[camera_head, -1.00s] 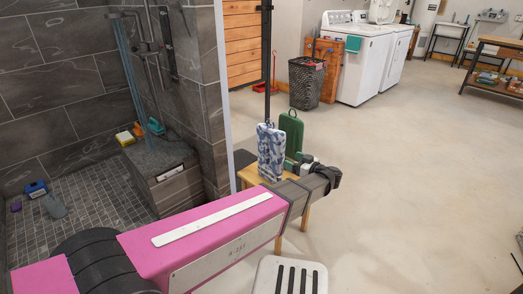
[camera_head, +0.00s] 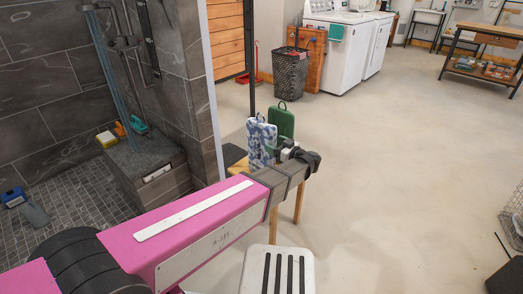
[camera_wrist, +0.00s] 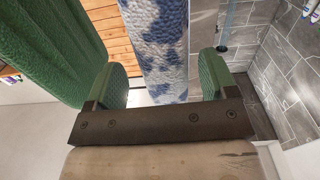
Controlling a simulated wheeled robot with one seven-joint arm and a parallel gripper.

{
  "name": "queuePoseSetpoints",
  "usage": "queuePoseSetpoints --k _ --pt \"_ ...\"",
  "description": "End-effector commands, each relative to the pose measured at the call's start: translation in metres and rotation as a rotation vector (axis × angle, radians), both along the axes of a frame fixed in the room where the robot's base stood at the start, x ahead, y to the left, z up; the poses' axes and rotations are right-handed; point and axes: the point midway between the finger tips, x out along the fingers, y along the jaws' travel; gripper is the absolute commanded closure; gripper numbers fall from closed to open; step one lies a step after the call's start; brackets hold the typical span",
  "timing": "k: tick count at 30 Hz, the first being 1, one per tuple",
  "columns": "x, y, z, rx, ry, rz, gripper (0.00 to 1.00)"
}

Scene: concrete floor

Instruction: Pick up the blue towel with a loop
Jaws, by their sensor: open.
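The blue-and-white mottled towel with a dark loop on top (camera_head: 261,138) stands upright on a small wooden stool (camera_head: 238,166) in the head view. A green towel (camera_head: 281,122), also with a loop, stands right behind it. My gripper (camera_head: 284,150) is beside them at the arm's end, its fingers partly hidden. In the wrist view, the blue towel (camera_wrist: 160,45) lies between the two green-padded fingers of my open gripper (camera_wrist: 163,75), with gaps on both sides. The green towel (camera_wrist: 48,45) is just outside the left finger.
A tiled shower wall (camera_head: 185,90) stands left of the stool. A black laundry basket (camera_head: 290,70) and white washers (camera_head: 335,50) are farther back. A white slatted stool (camera_head: 278,270) is in the foreground. The concrete floor to the right is mostly open.

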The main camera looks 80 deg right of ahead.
Motion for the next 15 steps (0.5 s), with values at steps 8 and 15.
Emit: queuePoseSetpoints --k 8,15 --pt "0.034 -0.018 0.003 -0.001 -0.001 0.001 0.22" --pt "0.037 -0.020 0.003 0.000 0.000 0.000 0.22"
